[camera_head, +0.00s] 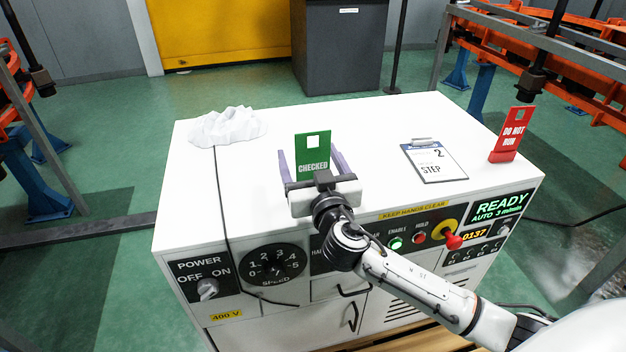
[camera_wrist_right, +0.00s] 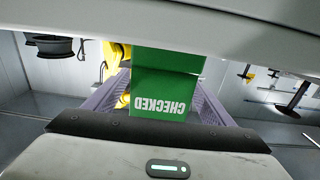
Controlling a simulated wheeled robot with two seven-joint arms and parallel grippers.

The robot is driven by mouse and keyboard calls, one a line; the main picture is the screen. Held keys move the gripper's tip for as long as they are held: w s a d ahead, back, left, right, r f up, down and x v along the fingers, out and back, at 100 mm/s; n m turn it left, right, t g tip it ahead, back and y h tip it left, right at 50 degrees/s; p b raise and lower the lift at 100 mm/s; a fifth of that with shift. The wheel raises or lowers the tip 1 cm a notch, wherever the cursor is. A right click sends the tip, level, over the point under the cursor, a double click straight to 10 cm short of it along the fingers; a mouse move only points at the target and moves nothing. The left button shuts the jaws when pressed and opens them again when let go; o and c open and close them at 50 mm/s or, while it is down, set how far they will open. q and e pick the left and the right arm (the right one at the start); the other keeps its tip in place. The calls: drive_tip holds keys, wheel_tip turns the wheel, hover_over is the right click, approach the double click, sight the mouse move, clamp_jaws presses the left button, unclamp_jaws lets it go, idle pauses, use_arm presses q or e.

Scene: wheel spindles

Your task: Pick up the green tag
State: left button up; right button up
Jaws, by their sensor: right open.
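The green tag (camera_head: 313,151), marked CHECKED with a white square near its top, stands upright on the white cabinet top. My right gripper (camera_head: 311,160) reaches it from the front, with its two purple fingers apart, one on each side of the tag. The tag also shows upside down in the right wrist view (camera_wrist_right: 167,85), between the spread fingers. A gap seems to remain on both sides. The tag's lower edge is hidden behind the gripper body in the head view. My left gripper is not in view.
The white cabinet top (camera_head: 380,125) also holds a crumpled white cloth (camera_head: 228,127) at the left, a clipboard (camera_head: 434,161) right of the tag and a red DO NOT RUN tag (camera_head: 506,135) at the right edge. A red knob (camera_head: 453,241) sticks out of the front panel.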

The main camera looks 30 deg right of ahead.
drive_tip(key=c, duration=1.3)
wheel_tip(320, 180, up, 10)
drive_tip(key=shift+r+p, duration=0.1)
drive_tip(key=shift+p, duration=1)
